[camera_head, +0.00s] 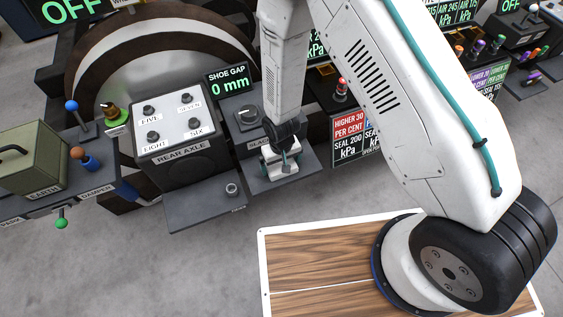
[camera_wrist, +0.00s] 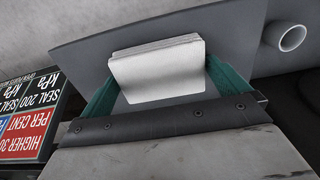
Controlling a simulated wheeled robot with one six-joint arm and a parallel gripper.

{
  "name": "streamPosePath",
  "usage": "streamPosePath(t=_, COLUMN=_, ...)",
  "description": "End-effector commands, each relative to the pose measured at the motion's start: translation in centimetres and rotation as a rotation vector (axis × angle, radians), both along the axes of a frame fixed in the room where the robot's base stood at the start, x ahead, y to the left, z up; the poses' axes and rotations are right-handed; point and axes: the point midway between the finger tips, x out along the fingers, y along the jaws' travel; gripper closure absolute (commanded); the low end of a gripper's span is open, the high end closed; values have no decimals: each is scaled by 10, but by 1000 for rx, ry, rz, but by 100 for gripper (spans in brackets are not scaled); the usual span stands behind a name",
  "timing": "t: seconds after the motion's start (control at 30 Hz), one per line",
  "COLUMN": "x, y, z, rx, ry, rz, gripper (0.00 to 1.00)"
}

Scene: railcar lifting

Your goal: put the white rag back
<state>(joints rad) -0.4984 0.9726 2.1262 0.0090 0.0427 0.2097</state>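The white rag (camera_wrist: 158,72) is a folded, block-like stack of white cloth in the wrist view. It sits between the two teal fingers of my gripper (camera_wrist: 162,80), whose tips meet its left and right sides with almost no gap. My gripper also shows in the head view (camera_head: 282,165), pointing down at a dark grey shelf (camera_head: 258,181) in front of the shoe gap panel. The rag is over this shelf; whether it rests on it is hard to tell. In the head view my gripper largely hides the rag.
A small metal cup or tube (camera_wrist: 292,38) stands beside the rag. The shoe gap display (camera_head: 229,84) and a black dial (camera_head: 247,115) stand behind my gripper.

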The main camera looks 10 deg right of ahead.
Motion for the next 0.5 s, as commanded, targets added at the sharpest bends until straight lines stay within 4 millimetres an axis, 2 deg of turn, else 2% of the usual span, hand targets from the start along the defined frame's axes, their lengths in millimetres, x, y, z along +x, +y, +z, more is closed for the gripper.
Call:
streamPosePath(t=0.27, x=1, y=0, z=6, rx=1, ry=-2, rz=0, gripper=0)
streamPosePath(t=0.37, x=2, y=1, z=19, rx=2, ry=-4, rz=0, gripper=0)
streamPosePath(t=0.5, x=2, y=1, z=47, rx=3, ry=-5, rz=0, gripper=0)
